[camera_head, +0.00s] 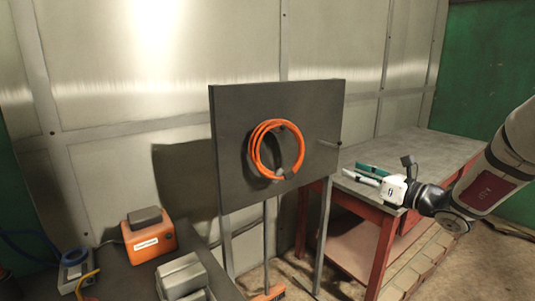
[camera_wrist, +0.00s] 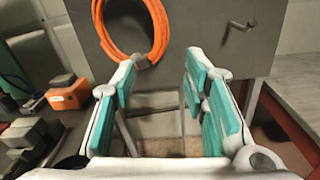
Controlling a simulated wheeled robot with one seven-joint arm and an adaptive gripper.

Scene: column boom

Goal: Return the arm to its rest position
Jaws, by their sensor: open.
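My gripper (camera_head: 369,175) is at the right in the head view, in front of the red-framed table. Its white and teal fingers (camera_wrist: 160,88) are spread apart in the wrist view, with nothing between them. My arm comes in from the right edge of the head view. An orange coiled hose or cable (camera_head: 257,151) hangs on a dark upright panel (camera_head: 232,115), left of my gripper and apart from it. The coil also shows at the top of the wrist view (camera_wrist: 101,24), beyond the fingers.
A bare peg (camera_head: 330,143) sticks out of the panel's right side. The red-framed table (camera_head: 440,150) has a mostly clear top. At the lower left a dark bench (camera_head: 130,280) carries an orange box (camera_head: 149,240), a grey block (camera_head: 181,275) and a small device with cables (camera_head: 75,268).

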